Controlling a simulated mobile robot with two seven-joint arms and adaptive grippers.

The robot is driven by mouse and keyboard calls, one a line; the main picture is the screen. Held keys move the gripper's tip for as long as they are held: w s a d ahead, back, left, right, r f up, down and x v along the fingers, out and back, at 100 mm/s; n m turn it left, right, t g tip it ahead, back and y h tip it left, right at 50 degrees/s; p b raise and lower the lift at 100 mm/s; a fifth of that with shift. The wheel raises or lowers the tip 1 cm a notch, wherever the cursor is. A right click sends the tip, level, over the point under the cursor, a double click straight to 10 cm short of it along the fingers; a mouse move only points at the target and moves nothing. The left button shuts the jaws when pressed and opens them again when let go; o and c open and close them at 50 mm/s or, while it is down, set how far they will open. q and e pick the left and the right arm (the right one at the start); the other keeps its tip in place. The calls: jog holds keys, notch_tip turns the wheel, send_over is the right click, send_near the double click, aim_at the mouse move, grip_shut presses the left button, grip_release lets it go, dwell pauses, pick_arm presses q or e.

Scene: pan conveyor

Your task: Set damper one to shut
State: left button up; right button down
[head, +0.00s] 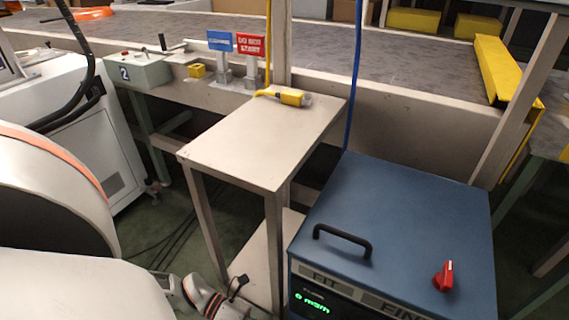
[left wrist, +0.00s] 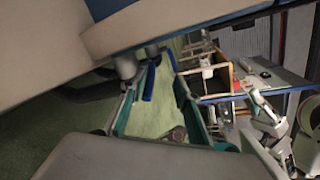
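No damper marked one can be made out in either view. A grey-green box marked 2 (head: 139,70) with a small lever on top sits on the conveyor's near edge in the head view. My left gripper (left wrist: 161,70) shows in the left wrist view as two spread fingers with green floor between them. It looks open and empty, away from any control. In the head view, my white arm parts fill the lower left and no gripper fingers can be made out. My right gripper is in neither view.
A small beige table (head: 262,140) holds a yellow pendant (head: 290,97). A blue cabinet (head: 400,215) with a black handle and red knob (head: 443,275) stands at right. A blue sign (head: 221,41) and red sign (head: 251,45) stand along the conveyor (head: 400,75). A white machine (head: 75,130) stands left.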

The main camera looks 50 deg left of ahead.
pick_arm(q)
notch_tip(320, 180, up, 8)
dwell(0.4)
jog(key=shift+c, duration=0.2)
